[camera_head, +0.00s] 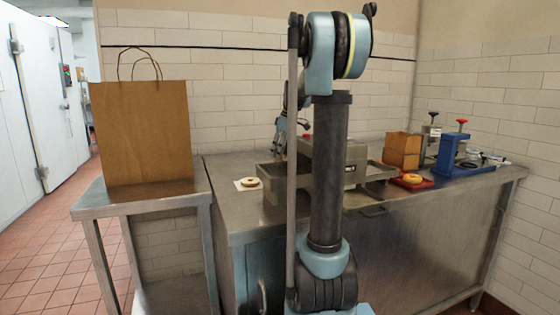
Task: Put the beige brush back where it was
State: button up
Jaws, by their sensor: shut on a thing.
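My gripper (281,146) points down above the back of the steel counter (232,222), just left of the metal appliance, partly hidden by my own arm. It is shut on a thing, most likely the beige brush. The brush itself is too small and too hidden to make out clearly. I see no other beige brush on the counter.
The metal appliance (272,183) stands mid-counter. A bagel on a white sheet (240,187) lies left. At right are a red tray (427,183) with a bagel, a wooden box (402,150) and a blue press (452,155). A paper bag (142,135) stands far left.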

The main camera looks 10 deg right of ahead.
jog(key=shift+f, duration=1.5)
jog(key=o, duration=1)
jog(key=v, duration=1.2)
